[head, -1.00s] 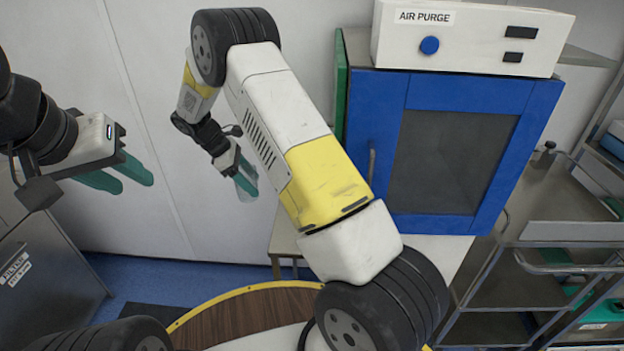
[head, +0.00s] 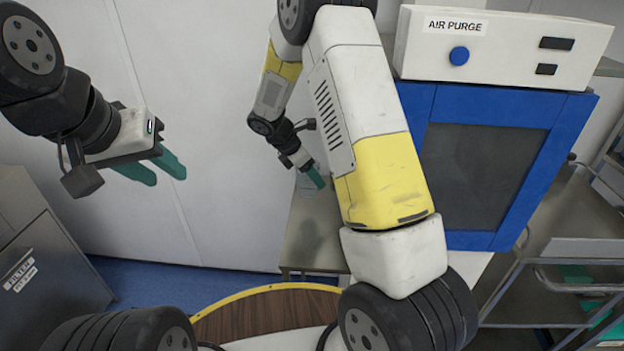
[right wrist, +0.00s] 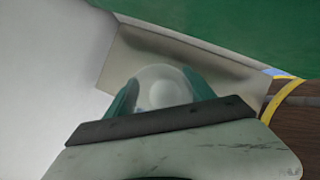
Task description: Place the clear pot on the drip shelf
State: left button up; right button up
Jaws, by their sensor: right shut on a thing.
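The clear pot (right wrist: 165,88) is see-through and round, held between the teal fingers of my right gripper (right wrist: 162,94) in the right wrist view. In the head view the right gripper (head: 317,178) is beyond my right arm, with the pot (head: 304,184) faint beside its fingers. A bare metal shelf (head: 309,245), which looks like the drip shelf, lies below it; my arm hides its right part. The shelf also shows beyond the pot in the right wrist view (right wrist: 215,70). My left gripper (head: 168,172) is open and empty at the left, far from the shelf.
A blue cabinet (head: 415,100) with a dark window stands right of the shelf, under a white AIR PURGE box (head: 590,45). A green panel (right wrist: 240,30) is close to the shelf in the right wrist view. A metal cart (head: 590,250) stands at the right.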

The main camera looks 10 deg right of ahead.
jog(key=shift+s+d+f, duration=0.15)
jog(key=shift+d+f, duration=0.35)
jog(key=shift+f, duration=0.65)
jog(key=shift+s+d+f, duration=0.15)
jog(key=shift+d+f, duration=0.4)
jog(key=shift+f, duration=0.65)
jog(key=shift+s+d+f, duration=0.15)
jog(key=shift+d+f, duration=0.35)
jog(key=shift+f, duration=0.65)
jog(key=shift+f, duration=0.1)
jog(key=o, duration=1.4)
